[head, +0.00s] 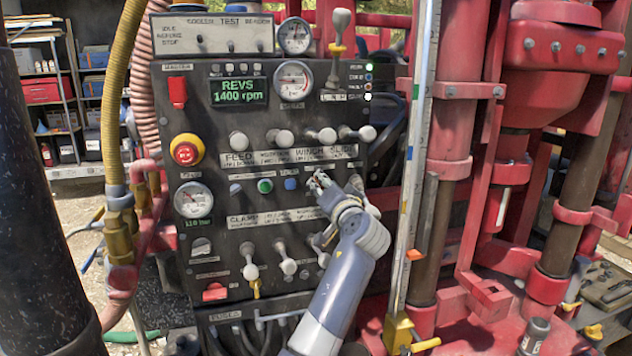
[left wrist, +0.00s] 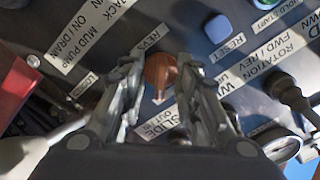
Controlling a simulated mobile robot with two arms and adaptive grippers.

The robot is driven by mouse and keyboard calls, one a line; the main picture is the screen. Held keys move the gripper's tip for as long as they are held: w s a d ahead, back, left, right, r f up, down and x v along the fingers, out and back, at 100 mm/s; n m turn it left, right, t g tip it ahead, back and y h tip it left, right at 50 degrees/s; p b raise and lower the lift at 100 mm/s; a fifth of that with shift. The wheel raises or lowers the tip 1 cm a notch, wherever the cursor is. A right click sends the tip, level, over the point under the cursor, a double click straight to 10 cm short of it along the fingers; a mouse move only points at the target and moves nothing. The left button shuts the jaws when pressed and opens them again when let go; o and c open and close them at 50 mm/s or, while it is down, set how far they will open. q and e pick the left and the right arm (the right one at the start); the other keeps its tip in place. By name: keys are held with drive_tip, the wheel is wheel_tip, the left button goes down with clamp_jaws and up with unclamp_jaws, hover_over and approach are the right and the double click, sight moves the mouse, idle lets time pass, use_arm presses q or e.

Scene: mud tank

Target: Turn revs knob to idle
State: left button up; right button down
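The revs knob (left wrist: 160,74) is orange-brown with a white pointer tip, which points toward the bottom of the left wrist view. A REVS label (left wrist: 148,39) is beside it. My left gripper (left wrist: 160,68) has its fingers on either side of the knob, with narrow gaps showing. In the head view my left gripper (head: 318,182) is at the middle right of the black control panel (head: 215,140), and it hides the knob there. The green display (head: 239,92) reads REVS 1400 rpm. My right gripper is not in view.
Lever handles (head: 320,136) stand out above the gripper and more levers (head: 249,262) below. A red emergency button (head: 186,150) is at the panel's left. A blue button (left wrist: 218,29) is near the fingers. A red rig mast (head: 455,130) stands right of the panel.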

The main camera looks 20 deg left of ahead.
use_arm(q)
drive_tip(key=shift+s+d+r, duration=0.1)
drive_tip(key=shift+r, duration=0.05)
drive_tip(key=shift+s+d, duration=0.1)
drive_tip(key=shift+d, duration=0.2)
drive_tip(key=c, duration=0.4)
clamp_jaws()
drive_tip(key=n+b, duration=0.3)
drive_tip(key=b, duration=0.1)
drive_tip(key=n+b, duration=0.2)
drive_tip(key=b, duration=0.2)
drive_tip(key=n+b, duration=0.3)
drive_tip(key=b, duration=0.1)
drive_tip(key=shift+s+a+n, duration=0.1)
drive_tip(key=shift+a+n, duration=0.15)
drive_tip(key=shift+n, duration=0.05)
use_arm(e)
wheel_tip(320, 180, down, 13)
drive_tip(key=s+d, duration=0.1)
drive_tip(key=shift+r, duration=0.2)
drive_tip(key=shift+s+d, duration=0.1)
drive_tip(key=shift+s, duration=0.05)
